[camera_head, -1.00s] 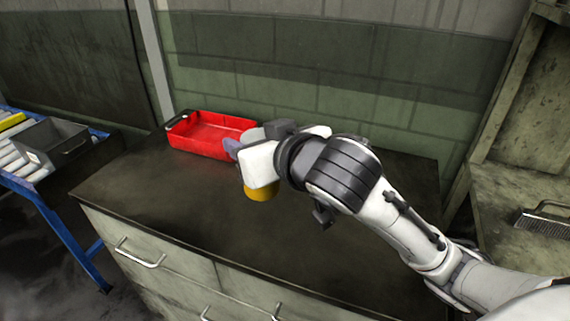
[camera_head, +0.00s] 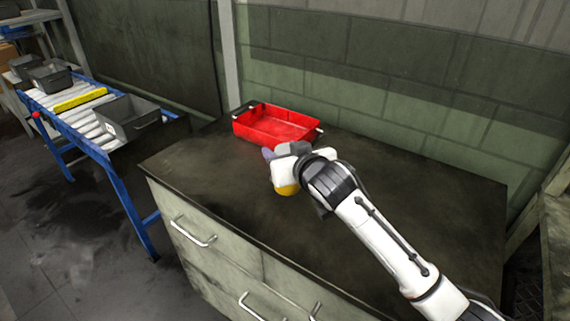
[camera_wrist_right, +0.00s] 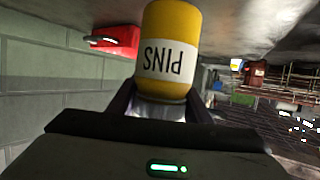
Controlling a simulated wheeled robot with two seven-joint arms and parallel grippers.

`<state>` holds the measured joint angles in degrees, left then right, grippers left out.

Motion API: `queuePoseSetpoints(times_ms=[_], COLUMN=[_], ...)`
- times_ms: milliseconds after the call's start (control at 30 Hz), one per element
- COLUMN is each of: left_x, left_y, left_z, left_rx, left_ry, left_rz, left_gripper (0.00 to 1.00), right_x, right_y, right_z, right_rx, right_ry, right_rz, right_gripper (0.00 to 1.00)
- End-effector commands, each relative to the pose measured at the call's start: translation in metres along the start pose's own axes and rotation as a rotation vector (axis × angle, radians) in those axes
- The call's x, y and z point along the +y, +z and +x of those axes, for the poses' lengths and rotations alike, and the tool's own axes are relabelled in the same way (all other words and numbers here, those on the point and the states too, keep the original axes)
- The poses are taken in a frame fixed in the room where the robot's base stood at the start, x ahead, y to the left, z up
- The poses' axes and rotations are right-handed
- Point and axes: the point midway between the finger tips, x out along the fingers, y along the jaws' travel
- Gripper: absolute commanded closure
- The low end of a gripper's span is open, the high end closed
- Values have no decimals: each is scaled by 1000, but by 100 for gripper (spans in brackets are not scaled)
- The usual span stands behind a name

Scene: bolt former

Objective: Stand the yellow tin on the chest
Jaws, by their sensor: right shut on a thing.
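The yellow tin (camera_head: 287,189) shows in the head view as a small yellow patch under my right gripper (camera_head: 287,163), which hides most of it. In the right wrist view, which is upside down, the tin (camera_wrist_right: 171,22) has a white label reading PINS and stands upright between the fingers of my right gripper (camera_wrist_right: 161,107), shut on it. The tin is over the dark top of the chest (camera_head: 205,185), near its middle. I cannot tell whether its base touches the top. My left gripper is not in view.
A red tray (camera_head: 250,131) stands on the chest's back part, just behind my right gripper. The front left of the top is clear. A blue-framed roller conveyor (camera_head: 88,138) with grey bins (camera_head: 128,123) and a yellow item (camera_head: 80,99) stands to the left. A block wall (camera_head: 400,95) is behind.

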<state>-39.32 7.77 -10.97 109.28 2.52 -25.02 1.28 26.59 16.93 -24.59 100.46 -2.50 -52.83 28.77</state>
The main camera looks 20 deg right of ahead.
Motion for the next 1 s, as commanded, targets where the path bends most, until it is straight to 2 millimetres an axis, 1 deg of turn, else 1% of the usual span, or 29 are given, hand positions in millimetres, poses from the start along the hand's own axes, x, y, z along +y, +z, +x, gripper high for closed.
queuePoseSetpoints(times_ms=[33,100,200,600,633,733,1000], left_x=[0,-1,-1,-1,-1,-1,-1], left_y=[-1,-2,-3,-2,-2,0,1], left_z=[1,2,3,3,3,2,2], left_rx=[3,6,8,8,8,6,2], left_ry=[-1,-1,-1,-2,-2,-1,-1], left_rz=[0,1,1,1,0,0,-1], left_gripper=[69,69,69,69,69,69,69], right_x=[0,0,0,0,0,0,0], right_y=[11,21,30,35,36,35,35], right_z=[3,7,10,12,12,12,12], right_rx=[-5,-3,-2,0,-2,-2,-2], right_ry=[0,1,0,0,1,0,0], right_rz=[-1,-2,0,0,0,0,0], right_gripper=[83,83,83,83,54,37,37])
